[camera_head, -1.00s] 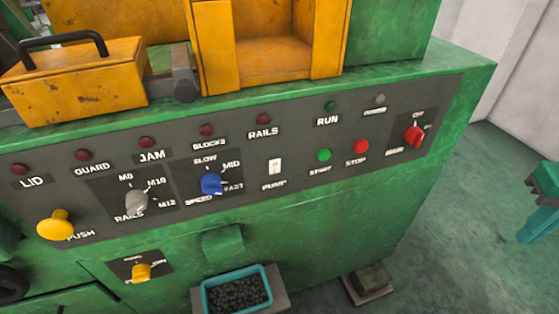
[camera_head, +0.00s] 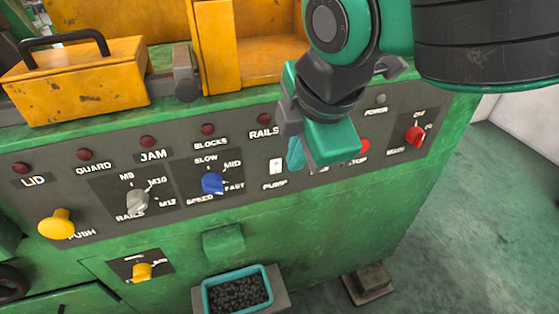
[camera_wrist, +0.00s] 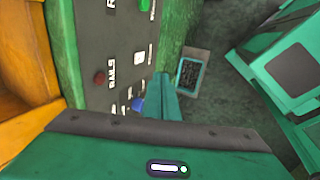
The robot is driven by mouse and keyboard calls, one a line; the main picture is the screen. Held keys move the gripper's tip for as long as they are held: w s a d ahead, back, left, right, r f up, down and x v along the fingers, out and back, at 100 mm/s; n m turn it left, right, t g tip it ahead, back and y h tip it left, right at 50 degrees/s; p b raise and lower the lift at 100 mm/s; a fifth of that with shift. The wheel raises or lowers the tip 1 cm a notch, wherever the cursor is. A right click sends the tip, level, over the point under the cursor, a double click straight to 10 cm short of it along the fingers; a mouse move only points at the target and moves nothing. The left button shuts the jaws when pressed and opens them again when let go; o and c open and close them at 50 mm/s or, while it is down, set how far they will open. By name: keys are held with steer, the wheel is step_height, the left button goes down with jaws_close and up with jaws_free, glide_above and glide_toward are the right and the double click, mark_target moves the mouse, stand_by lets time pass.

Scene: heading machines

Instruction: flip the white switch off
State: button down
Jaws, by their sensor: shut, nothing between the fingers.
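The white switch (camera_head: 275,166) sits on the dark control panel above the label PUMP. In the wrist view the shut fingers (camera_wrist: 163,84) reach toward the panel, a little to the right of and below the switch. I cannot tell whether they touch the panel. My gripper hides the green start button and part of the red stop button.
A blue knob (camera_head: 212,183) is left of the switch, and a red knob (camera_head: 415,136) far right. A grey knob (camera_head: 137,201) and yellow push button (camera_head: 57,223) are farther left. A teal bin (camera_head: 238,290) of dark parts stands below. Yellow guards rise above the panel.

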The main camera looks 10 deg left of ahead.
mark_target(280, 164)
steer(key=shift+a+f, duration=0.1)
stand_by(0.3)
steer(key=w+a+f, duration=0.1)
steer(key=w+f, duration=0.1)
steer(key=w+a+f, duration=0.1)
steer(key=w+f, duration=0.1)
steer(key=f, duration=0.1)
steer(key=w+a+f, duration=0.1)
steer(key=w+f, duration=0.1)
steer(key=f, duration=0.1)
steer(key=shift+a+f, duration=0.25)
steer(key=shift+a, duration=0.1)
steer(key=shift+w+a, duration=0.25)
steer(key=shift+w, duration=0.15)
